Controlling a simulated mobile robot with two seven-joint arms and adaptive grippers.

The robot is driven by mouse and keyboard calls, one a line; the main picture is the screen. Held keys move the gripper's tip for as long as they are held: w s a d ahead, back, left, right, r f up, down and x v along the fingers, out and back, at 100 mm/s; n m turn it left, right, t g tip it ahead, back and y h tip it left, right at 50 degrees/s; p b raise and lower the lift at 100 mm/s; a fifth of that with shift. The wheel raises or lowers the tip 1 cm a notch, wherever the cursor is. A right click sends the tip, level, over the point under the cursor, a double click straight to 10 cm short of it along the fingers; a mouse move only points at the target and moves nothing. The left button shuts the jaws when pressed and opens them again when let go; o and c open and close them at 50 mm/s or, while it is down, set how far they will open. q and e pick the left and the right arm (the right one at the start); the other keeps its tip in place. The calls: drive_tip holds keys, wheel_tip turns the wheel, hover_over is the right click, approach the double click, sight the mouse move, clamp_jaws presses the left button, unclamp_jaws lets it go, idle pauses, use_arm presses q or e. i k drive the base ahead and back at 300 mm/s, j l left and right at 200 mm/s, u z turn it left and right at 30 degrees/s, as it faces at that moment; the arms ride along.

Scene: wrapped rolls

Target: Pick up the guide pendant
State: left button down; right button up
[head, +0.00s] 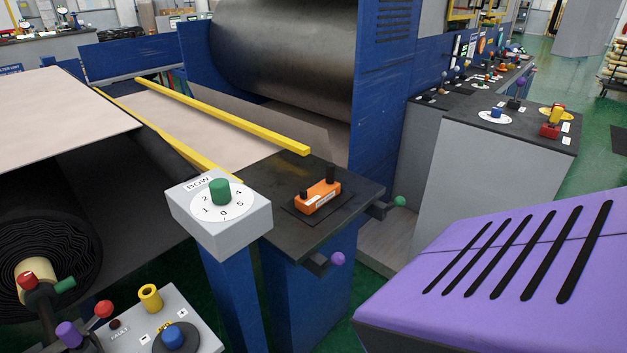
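A small orange control box (318,197), which fits the guide pendant, lies on a dark pad on the black table top (345,183) near the middle of the head view. It has a pale label on its front, too small to read, and black upright parts at both ends. Nothing is holding it. Neither of my grippers shows in this view.
A grey dial box (221,212) with a green knob stands on a blue post in front of the table, left of the orange box. Yellow rails (225,117) run behind it. A purple slotted cover (480,262) fills the lower right. Coloured knobs (338,259) jut from the table.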

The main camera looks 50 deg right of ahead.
sight(319, 194)
drive_tip(key=i+l, duration=0.1)
drive_tip(key=l, duration=1.4)
drive_tip(key=i+l, duration=0.15)
drive_tip(key=l, duration=0.55)
